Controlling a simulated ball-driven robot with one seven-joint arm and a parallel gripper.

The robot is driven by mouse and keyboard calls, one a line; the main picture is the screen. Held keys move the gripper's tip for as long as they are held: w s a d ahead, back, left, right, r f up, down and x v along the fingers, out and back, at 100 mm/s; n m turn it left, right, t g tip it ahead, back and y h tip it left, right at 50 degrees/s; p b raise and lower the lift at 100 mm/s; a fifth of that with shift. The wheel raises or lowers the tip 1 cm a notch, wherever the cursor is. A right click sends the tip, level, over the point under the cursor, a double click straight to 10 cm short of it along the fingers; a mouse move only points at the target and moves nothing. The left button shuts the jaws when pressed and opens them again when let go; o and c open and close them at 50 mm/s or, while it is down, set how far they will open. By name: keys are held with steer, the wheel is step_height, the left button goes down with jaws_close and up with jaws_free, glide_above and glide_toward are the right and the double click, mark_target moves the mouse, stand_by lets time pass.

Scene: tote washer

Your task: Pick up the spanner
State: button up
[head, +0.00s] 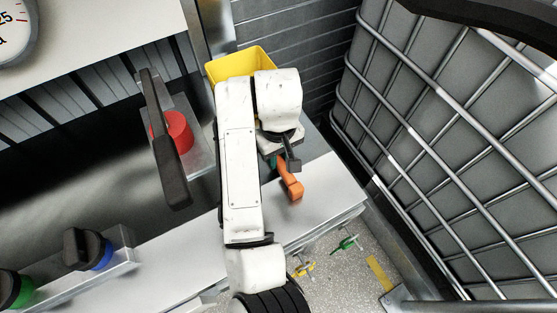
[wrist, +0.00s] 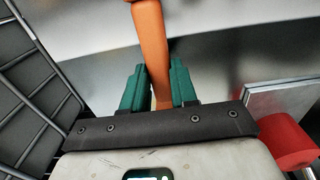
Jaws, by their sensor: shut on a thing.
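The orange spanner (head: 291,182) shows in the head view just below my gripper (head: 281,160), over the light metal ledge (head: 325,185). In the wrist view the spanner (wrist: 152,40) runs up from between the two green fingers of my gripper (wrist: 158,84). The fingers are shut on its near part, and its far end leaves the top of that view. In the head view my white arm hides part of the ledge, and the fingers are mostly covered. I cannot tell whether the spanner touches the ledge.
A yellow bin (head: 236,64) stands behind my arm. A red knob (head: 179,132) with a long black handle (head: 163,145) is to the left. A wire-caged tank (head: 440,140) rises on the right. Blue (head: 101,255) and green (head: 20,292) switches sit at lower left.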

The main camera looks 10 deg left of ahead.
mark_target(278, 158)
jaws_close()
steer(key=shift+r, duration=0.1)
steer(key=shift+r, duration=0.55)
steer(key=shift+r+b, duration=0.55)
steer(key=shift+r, duration=0.4)
steer(key=s+a+r+p, duration=0.1)
steer(key=s+r+p, duration=0.4)
steer(key=s+r, duration=0.4)
steer(key=shift+s+a+r, duration=0.3)
steer(key=shift+s+r, duration=0.1)
steer(key=shift+s, duration=2.1)
